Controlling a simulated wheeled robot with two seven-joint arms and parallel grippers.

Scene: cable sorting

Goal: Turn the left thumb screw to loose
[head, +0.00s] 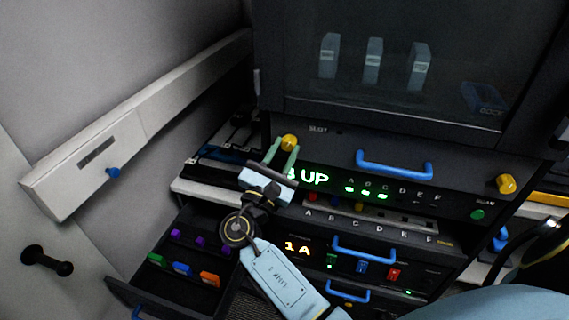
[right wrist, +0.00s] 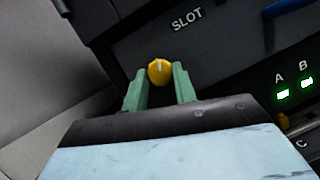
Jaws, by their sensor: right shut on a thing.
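The left thumb screw (head: 289,142) is a yellow knob at the left end of the dark slot panel, below the "SLOT" label. It also shows in the right wrist view (right wrist: 159,72), with a pale mark on its face. My right gripper (head: 282,158) has its green fingers on either side of the knob and is shut on it. In the right wrist view the fingertips (right wrist: 159,82) flank the knob, and their contact is partly hidden. A second yellow thumb screw (head: 506,184) sits at the panel's right end. My left gripper is not in view.
A blue handle (head: 394,164) crosses the slot panel between the screws. A green-lit display reading "UP" (head: 314,178) is close beside my gripper. Below left, an open drawer (head: 126,290) holds several coloured pieces. A white rail (head: 160,105) runs along the left wall.

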